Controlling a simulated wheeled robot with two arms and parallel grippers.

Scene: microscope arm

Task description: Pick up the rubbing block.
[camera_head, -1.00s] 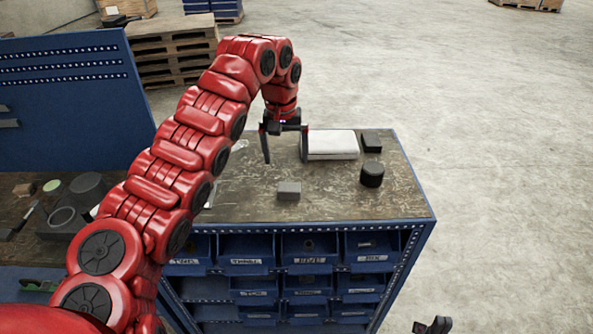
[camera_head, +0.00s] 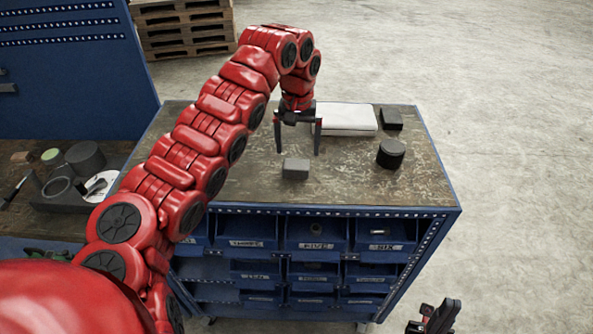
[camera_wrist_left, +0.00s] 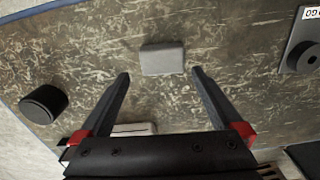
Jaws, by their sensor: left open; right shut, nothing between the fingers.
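The rubbing block, which I take to be the small grey block (camera_head: 295,169), lies on the worn top of the blue cabinet near its front edge. It also shows in the left wrist view (camera_wrist_left: 162,58), just beyond the fingertips. My left gripper (camera_head: 297,151) is open and points down just behind and above the block, apart from it. In the left wrist view the open fingers (camera_wrist_left: 160,73) lie to either side of the block's near edge, with nothing between them. My right gripper (camera_head: 437,318) is shut and empty at the bottom right, beside the cabinet, partly cut off.
Behind the left gripper lies a white slab (camera_head: 345,118). A black box (camera_head: 391,119) and black cylinder (camera_head: 391,154) stand to the right. Labelled blue bins (camera_head: 316,233) fill the cabinet front. A lower bench (camera_head: 60,223) with parts is left. Cabinet top around the block is clear.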

